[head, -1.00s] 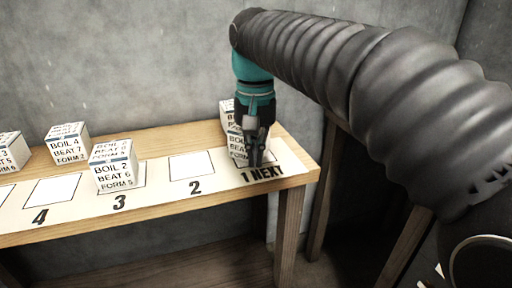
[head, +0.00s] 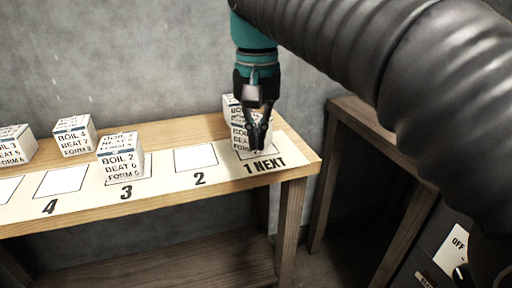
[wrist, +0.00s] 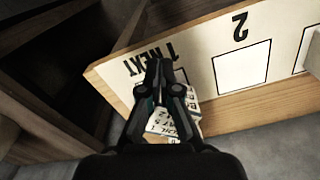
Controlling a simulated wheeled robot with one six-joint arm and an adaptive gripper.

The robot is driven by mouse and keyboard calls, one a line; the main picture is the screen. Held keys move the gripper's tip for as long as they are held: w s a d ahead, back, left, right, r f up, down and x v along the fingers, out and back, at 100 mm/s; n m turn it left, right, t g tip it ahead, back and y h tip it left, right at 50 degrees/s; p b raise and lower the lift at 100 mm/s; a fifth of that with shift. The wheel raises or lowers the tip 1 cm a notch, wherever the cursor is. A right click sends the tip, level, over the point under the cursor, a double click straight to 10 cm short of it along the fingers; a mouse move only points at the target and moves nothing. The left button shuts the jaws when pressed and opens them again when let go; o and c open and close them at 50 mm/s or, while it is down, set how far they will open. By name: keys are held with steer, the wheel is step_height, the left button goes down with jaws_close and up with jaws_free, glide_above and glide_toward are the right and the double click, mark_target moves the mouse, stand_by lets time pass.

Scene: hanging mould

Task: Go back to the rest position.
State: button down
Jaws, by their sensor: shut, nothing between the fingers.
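In the wrist view the shut fingertips (wrist: 158,66) hang over the same end of the table. A white printed block (head: 238,134) stands right behind the fingers, partly hidden by them. It also shows below the fingers in the wrist view (wrist: 160,124). Another block (head: 231,103) shows behind it, mostly hidden. I cannot tell whether the fingers touch the near block.
A white strip with numbered squares (head: 222,177) runs along the table (head: 190,128). Square 2 (head: 195,159) is empty. Blocks stand at square 3 (head: 119,163), behind it (head: 74,145) and at the far left (head: 12,151). A wall backs the table. A box marked OFF (head: 457,243) is lower right.

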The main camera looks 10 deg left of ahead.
step_height(320, 180, up, 5)
steer(key=s+d+f+m+t, duration=0.1)
steer(key=d+f, duration=0.3)
steer(key=d, duration=0.3)
steer(key=s+d+f+t, duration=0.1)
steer(key=s+d+f, duration=0.15)
steer(key=d, duration=0.55)
steer(key=s+d+f+t, duration=0.1)
steer(key=s+d+f, duration=0.3)
steer(key=f, duration=0.3)
steer(key=s+d+f+m+t, duration=0.1)
steer(key=s+d+f+t, duration=0.1)
steer(key=d+f, duration=0.5)
steer(key=shift+s+f+t+p, duration=0.3)
steer(key=shift+s+f+p, duration=0.15)
steer(key=shift+s, duration=0.4)
